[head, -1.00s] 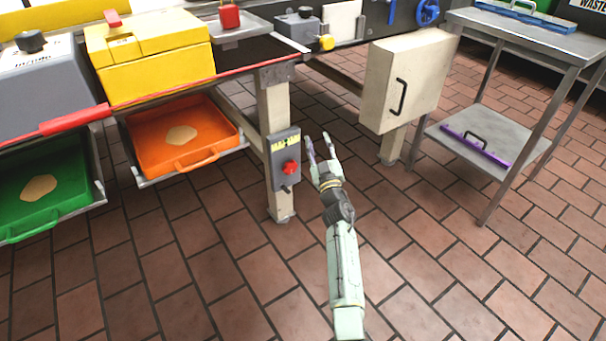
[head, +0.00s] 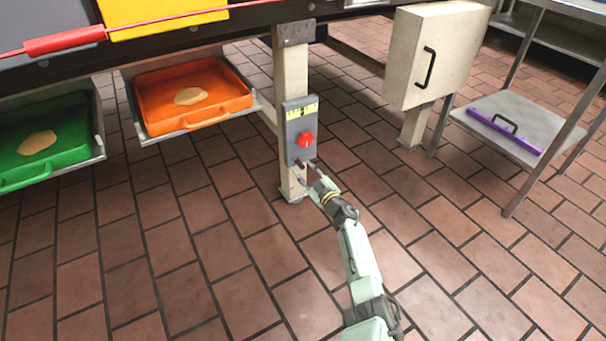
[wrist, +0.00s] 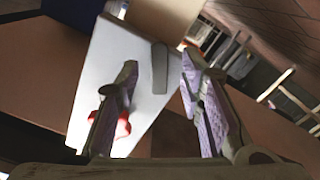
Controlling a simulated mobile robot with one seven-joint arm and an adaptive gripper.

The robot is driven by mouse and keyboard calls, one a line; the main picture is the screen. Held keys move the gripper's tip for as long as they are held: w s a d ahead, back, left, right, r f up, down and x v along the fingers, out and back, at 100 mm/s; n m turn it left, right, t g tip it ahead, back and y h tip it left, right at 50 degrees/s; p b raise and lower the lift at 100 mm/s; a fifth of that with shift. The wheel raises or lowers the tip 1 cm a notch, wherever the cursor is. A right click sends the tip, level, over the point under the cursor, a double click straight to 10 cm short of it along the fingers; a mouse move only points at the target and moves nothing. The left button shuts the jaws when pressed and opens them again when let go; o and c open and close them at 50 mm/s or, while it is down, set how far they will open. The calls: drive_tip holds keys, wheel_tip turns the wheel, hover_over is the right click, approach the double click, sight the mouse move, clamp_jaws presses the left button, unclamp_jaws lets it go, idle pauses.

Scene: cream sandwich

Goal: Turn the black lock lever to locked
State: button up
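The grey switch box (head: 292,149) is fixed to a cream table leg, with a red knob (head: 306,139) on its front. The black lock lever is mostly hidden by my gripper in the head view. In the wrist view the lever (wrist: 159,77) shows as a short dark bar on the pale box face (wrist: 105,70). My gripper (head: 306,170) is at the lower part of the box. In the wrist view its two fingers (wrist: 160,62) are apart, with the lever between them in the picture. I cannot tell whether they touch it. The red knob is partly behind the left finger.
An orange tray (head: 150,122) and a green tray (head: 75,158) sit under the table at left. A cream cabinet (head: 405,60) hangs at right, beside a metal shelf stand (head: 545,125) holding a purple bar (head: 505,133). The tiled floor in front is clear.

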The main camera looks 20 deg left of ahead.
drive_tip(key=shift+b+x, duration=0.3)
drive_tip(key=shift+x, duration=0.75)
clamp_jaws()
